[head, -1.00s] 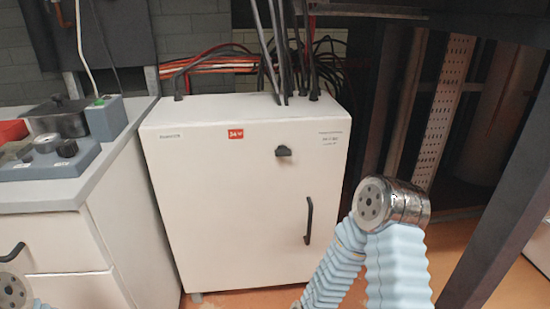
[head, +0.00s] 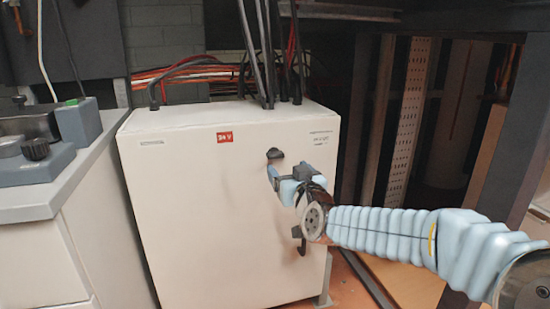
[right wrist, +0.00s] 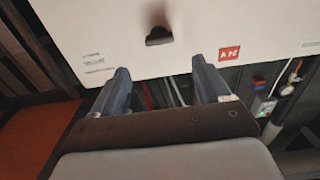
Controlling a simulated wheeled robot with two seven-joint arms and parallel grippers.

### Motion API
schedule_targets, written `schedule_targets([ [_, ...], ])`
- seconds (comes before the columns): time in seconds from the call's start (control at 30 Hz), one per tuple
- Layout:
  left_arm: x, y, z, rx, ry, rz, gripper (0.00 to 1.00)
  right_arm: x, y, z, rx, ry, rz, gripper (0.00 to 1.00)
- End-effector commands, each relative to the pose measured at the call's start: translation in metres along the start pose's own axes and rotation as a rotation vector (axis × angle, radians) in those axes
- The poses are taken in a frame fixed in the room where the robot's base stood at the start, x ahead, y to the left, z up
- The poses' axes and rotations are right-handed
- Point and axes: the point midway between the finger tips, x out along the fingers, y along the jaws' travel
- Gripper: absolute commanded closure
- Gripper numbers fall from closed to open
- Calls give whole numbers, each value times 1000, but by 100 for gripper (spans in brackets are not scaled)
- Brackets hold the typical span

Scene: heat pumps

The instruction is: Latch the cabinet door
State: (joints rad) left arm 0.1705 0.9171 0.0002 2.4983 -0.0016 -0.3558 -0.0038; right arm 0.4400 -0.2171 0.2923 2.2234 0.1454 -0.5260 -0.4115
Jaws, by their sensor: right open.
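The white cabinet (head: 200,200) stands in the middle of the head view, its door front looking shut. A small black latch knob (head: 276,154) sits at the upper right of the door. The knob also shows in the right wrist view (right wrist: 159,37), ahead of and between the fingers, apart from them. A black vertical handle (head: 299,240) below it is partly hidden by my right arm. My right gripper (head: 277,176) is in front of the door just below the knob. In the right wrist view its two fingers (right wrist: 163,88) are apart with nothing between them. My left gripper is out of view.
A grey-topped counter (head: 60,195) with a blue-grey device (head: 35,160) stands left of the cabinet. Black cables (head: 265,60) rise from the cabinet's top. A dark metal post (head: 500,140) stands at the right.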

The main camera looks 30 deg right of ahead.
Motion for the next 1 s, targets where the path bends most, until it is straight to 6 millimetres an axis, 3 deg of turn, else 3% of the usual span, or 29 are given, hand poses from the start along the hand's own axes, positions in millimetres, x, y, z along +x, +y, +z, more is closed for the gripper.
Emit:
schedule_targets([
  [0.2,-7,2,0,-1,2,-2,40,53,0,0,3,-3,-1,23],
  [0.4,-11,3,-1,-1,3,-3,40,85,0,0,1,-2,0,23],
  [0.57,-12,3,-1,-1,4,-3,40,96,0,0,0,-1,0,23],
  [0.83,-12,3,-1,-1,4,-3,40,97,0,1,0,-2,-1,23],
  [1.0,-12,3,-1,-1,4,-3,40,97,0,1,0,-2,-1,48],
])
